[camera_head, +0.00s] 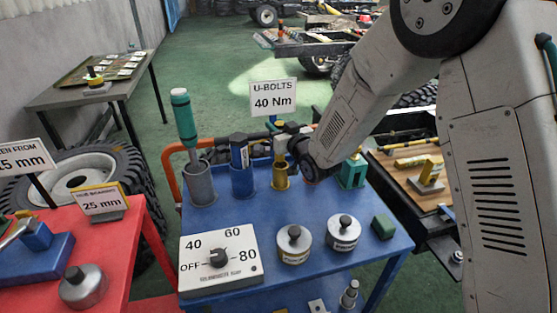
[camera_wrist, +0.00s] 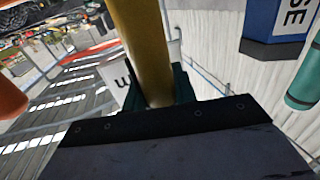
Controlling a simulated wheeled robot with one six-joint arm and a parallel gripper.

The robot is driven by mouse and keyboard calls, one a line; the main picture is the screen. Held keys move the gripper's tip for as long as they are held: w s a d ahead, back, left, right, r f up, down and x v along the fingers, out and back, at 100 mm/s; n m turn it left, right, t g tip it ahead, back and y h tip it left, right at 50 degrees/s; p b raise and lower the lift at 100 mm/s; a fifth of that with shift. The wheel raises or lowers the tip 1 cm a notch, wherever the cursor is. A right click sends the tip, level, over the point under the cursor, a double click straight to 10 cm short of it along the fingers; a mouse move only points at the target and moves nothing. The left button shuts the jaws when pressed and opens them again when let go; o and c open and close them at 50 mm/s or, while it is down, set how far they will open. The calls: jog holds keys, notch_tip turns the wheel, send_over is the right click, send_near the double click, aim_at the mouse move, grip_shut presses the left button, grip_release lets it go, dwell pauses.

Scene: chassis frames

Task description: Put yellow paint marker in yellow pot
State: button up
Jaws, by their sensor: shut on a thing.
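My gripper (camera_head: 286,142) is above the back of the blue cart top and shut on the yellow paint marker (camera_head: 279,152). In the wrist view the marker (camera_wrist: 143,45) is a thick yellow cylinder between the dark green fingers (camera_wrist: 158,92). The yellow pot (camera_head: 280,178) stands directly below the gripper. The marker's lower end is at or just over the pot's mouth; I cannot tell how far it is inside. The marker looks close to upright.
A grey pot (camera_head: 199,188) with a teal-capped marker and a blue pot (camera_head: 242,183) with a blue marker stand to the left. A green pot (camera_head: 352,173) is to the right. A dial box (camera_head: 220,258) and two round tins (camera_head: 294,245) (camera_head: 343,232) sit in front.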

notch_tip(320, 180, down, 3)
jog(key=shift+d+f, duration=0.1)
jog(key=shift+f, duration=2.15)
jog(key=o, duration=1)
